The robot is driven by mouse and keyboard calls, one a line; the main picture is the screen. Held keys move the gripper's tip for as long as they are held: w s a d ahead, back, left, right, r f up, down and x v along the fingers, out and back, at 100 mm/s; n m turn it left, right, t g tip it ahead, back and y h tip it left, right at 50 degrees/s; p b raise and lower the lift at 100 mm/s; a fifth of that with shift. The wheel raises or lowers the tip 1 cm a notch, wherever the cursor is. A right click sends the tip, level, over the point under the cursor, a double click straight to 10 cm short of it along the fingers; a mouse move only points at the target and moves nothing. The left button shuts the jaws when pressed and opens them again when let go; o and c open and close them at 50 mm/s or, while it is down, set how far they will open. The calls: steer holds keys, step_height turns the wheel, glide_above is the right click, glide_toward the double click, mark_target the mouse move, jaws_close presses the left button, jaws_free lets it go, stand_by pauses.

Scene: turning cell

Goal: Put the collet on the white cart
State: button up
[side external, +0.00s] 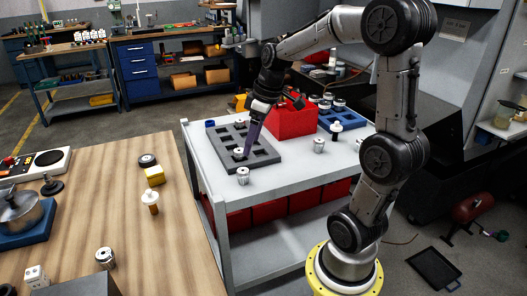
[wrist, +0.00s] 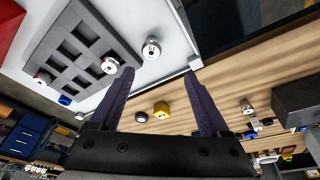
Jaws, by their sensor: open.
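The white cart (side external: 290,170) stands in the middle of the side view, with a grey pocketed tray (side external: 232,140) on its top. A small silver cylinder, which looks like a collet (side external: 243,176), stands on the bare cart top near the front edge; it also shows in the wrist view (wrist: 151,49). Similar silver pieces sit at the tray's near corner (wrist: 110,66) and far end (wrist: 42,79). I cannot tell which one is meant. My gripper (side external: 246,152) points down over the tray's near end, close to the corner piece. Its fingers (wrist: 158,76) are apart with nothing held between them.
Another silver cylinder (side external: 319,145) and a black-and-white piece (side external: 336,131) stand on the cart's right. A red bin (side external: 292,122) and blue tray (side external: 340,117) lie behind. The wooden table (side external: 130,225) at left holds a yellow block (side external: 154,176) and a silver part (side external: 105,257).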

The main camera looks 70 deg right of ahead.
steer(key=s+a+r+m+t, duration=0.1)
steer(key=s+a+r+t, duration=0.1)
steer(key=s+a, duration=1)
steer(key=a, duration=0.4)
steer(key=shift+s, duration=0.25)
